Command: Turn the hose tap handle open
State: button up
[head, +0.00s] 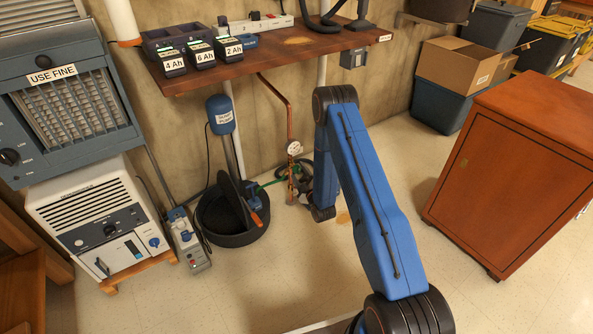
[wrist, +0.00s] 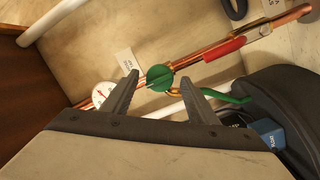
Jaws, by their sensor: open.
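The round green tap handle (wrist: 159,78) shows in the wrist view on the copper pipe (wrist: 186,62), close to a green hose (wrist: 228,97). My gripper (wrist: 158,88) is open, with one finger on each side of the green handle in the picture. I cannot tell whether the fingers touch it or how far off it is in depth. In the head view the copper pipe (head: 288,118) runs down the wall to the low fittings. My arm hides part of the fittings there, and the gripper fingers cannot be made out.
A red lever (wrist: 224,49) sits farther along the pipe. A pressure gauge (wrist: 103,93) is left of the fingers. A black tub (head: 228,237) stands left of the fittings, under the wooden shelf (head: 240,72). A wooden cabinet (head: 500,180) is at right; floor between is clear.

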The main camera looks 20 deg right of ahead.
jog(key=shift+w+a, duration=0.2)
jog(key=shift+w, duration=1.25)
jog(key=c, duration=1)
jog(key=shift+c, duration=0.2)
